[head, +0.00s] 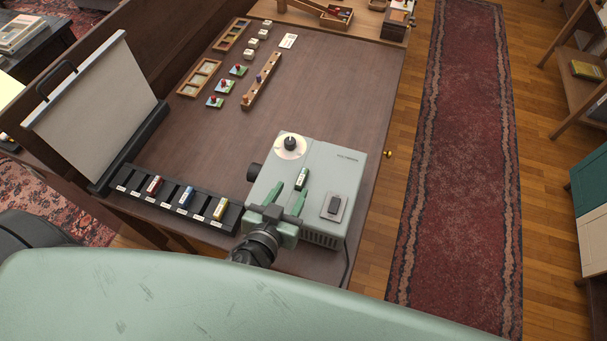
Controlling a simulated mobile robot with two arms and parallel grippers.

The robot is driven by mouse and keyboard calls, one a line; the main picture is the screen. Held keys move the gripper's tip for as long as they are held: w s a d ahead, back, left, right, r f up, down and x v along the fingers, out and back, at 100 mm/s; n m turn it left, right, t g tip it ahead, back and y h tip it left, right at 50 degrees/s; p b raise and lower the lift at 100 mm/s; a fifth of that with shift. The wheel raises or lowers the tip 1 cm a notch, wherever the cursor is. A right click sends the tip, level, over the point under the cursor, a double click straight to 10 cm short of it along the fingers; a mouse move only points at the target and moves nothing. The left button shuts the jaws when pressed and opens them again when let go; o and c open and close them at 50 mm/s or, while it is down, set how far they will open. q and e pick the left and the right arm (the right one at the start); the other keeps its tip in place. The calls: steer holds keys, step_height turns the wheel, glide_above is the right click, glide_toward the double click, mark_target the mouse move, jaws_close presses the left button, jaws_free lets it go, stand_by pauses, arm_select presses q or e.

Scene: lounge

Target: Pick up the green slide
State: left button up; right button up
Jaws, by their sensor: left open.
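The green slide (303,177) is small, with a pale label. It shows at the top of the grey-green projector (333,165), below the round dial; whether it sits in a slot I cannot tell. My left gripper (289,191) reaches over the projector from its near side. Its two green fingers are apart, with nothing seen between them. The slide shows just past the tip of the right-hand finger; whether they touch is unclear. My right gripper is not in view.
A black rack (172,198) left of the projector holds red, blue and yellow slides. A screen (95,95) stands at the table's left. Wooden trays (200,77) and a peg strip (262,80) lie farther back. The table's right side (345,90) is clear.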

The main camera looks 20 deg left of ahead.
mark_target(301, 178)
arm_select(q)
steer(key=shift+w+d+f+p, duration=0.15)
steer(key=shift+w+p, duration=0.2)
steer(key=shift+w, duration=0.2)
steer(key=shift+w+d+p, duration=0.1)
steer(key=shift+w+p, duration=0.2)
steer(key=shift+w, duration=0.2)
steer(key=x, duration=0.2)
steer(key=shift+w+f+p, duration=0.2)
steer(key=shift+f+p, duration=0.1)
steer(key=shift+w+f, duration=0.15)
steer(key=shift+w, duration=0.1)
steer(key=shift+f, duration=0.1)
jaws_close()
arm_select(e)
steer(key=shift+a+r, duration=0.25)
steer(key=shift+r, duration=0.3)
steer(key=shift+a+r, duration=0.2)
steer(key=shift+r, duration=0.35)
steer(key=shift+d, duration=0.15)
